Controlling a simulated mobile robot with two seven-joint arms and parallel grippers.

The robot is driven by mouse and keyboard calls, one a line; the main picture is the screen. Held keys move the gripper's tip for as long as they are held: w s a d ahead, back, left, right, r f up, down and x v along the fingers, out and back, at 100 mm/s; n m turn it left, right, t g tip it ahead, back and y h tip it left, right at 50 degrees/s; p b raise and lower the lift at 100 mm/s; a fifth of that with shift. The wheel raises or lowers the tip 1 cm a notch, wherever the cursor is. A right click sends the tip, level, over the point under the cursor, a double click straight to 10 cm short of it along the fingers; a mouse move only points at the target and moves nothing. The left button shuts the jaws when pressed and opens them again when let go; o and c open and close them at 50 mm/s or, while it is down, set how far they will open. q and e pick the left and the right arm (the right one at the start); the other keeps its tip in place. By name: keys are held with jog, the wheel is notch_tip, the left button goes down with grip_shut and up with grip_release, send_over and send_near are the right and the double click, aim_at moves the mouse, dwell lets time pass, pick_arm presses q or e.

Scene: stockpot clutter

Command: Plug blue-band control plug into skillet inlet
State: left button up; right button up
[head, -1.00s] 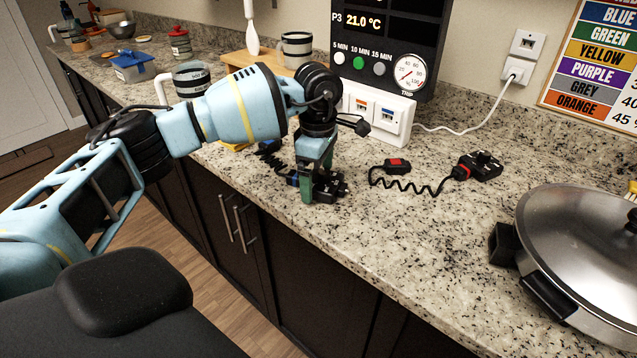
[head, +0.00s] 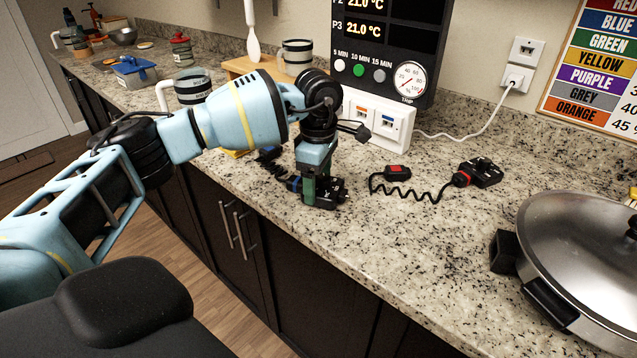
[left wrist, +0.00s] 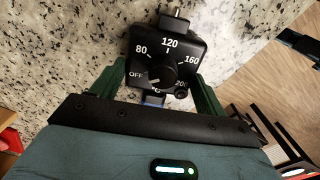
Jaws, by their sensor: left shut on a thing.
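The blue-band control plug (head: 330,192) is a black block near the counter's front edge, with a blue band (head: 293,183) at its cord end. My left gripper (head: 316,193) points down and is shut on it. In the left wrist view the plug (left wrist: 168,52) shows its temperature dial, between the green fingers of the left gripper (left wrist: 160,85). Whether it touches the counter is hard to tell. The lidded steel skillet (head: 585,235) stands at the right, well apart from the plug. A black block (head: 503,251) sits on its left side; no inlet opening is visible. My right gripper is not in view.
A red-band plug (head: 478,172) lies behind, its coiled cord running to a red-topped black piece (head: 397,173). A white socket box (head: 379,120) stands below the display panel. Mugs and a wooden board (head: 250,67) are at the back left. Counter between plug and skillet is clear.

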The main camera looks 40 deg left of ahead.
pick_arm(q)
notch_tip(320, 180, up, 3)
jog(key=shift+f, duration=0.1)
jog(key=shift+s+d+r, duration=0.1)
jog(key=shift+s+r, duration=0.1)
jog(key=shift+r, duration=0.05)
jog(key=s+d, duration=0.3)
jog(key=s, duration=0.4)
jog(key=s+d+r+b, duration=0.1)
jog(key=s+d, duration=0.2)
jog(key=s, duration=0.4)
jog(key=shift+s+d+r, duration=0.15)
jog(key=shift+r, duration=0.05)
